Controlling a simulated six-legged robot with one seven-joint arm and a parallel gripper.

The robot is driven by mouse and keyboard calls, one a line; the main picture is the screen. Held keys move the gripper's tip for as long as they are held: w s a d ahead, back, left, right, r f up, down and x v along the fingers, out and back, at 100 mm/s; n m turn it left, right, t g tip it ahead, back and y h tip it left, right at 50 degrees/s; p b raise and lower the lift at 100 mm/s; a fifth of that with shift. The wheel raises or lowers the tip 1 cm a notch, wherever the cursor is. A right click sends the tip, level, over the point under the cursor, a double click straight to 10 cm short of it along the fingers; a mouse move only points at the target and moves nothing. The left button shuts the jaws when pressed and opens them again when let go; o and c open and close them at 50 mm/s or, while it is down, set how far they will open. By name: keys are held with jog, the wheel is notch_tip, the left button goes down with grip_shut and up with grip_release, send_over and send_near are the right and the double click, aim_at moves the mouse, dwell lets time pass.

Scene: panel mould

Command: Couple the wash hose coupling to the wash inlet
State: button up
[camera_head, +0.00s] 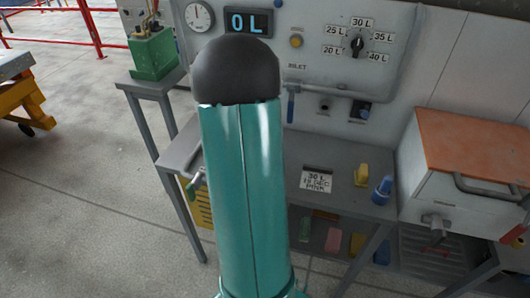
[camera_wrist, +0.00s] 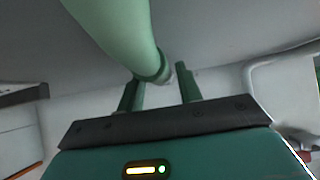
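In the wrist view my gripper (camera_wrist: 159,80) has its two green fingers on either side of the collared end of a thick green hose (camera_wrist: 112,30). In the head view my teal arm hides the gripper and hose. The INLET label (camera_head: 297,66) is on the grey panel right of my arm, with pipe fittings below it. Which opening is the wash inlet, I cannot tell.
The panel (camera_head: 290,15) carries a gauge, a 0 L display and a litre dial. A bench (camera_head: 345,160) below holds a card, a yellow piece and a blue piece (camera_head: 382,190). An orange-topped cabinet (camera_head: 470,140) stands at right.

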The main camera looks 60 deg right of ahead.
grip_shut()
jog(key=shift+r, duration=3.05)
